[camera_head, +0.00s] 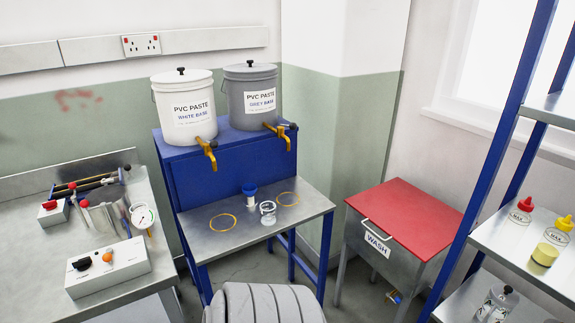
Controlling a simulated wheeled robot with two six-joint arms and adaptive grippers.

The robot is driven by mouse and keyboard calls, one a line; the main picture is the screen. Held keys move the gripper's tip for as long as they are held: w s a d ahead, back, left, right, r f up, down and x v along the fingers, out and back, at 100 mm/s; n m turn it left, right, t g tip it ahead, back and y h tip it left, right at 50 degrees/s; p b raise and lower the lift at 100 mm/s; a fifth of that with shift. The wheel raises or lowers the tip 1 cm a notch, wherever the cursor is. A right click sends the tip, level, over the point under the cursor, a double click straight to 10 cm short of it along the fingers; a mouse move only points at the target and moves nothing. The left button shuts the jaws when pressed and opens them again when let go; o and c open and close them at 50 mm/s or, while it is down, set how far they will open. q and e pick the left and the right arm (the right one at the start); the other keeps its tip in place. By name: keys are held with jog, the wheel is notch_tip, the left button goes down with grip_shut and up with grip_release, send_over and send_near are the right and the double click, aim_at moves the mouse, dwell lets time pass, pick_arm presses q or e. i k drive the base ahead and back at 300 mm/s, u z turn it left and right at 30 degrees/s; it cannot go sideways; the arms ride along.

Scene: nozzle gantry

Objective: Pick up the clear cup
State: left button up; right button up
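The clear cup (267,219) stands on the metal top of a small blue-legged table (225,239), between two yellow rings. Nothing is gripping the clear cup. Neither of my grippers shows in the head view.
White (184,104) and grey (250,93) PVC paste buckets with yellow taps stand on a blue stand behind the cup. A gauge (142,215) and control box (107,268) are on the left bench. A red-lidded wash bin (417,216) and bottle shelves are right. A grey ribbed object (265,304) is in front.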

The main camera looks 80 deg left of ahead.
aim_at(268, 214)
jog(key=u, duration=0.4)
jog(key=i, duration=0.9)
jog(key=u, duration=0.8)
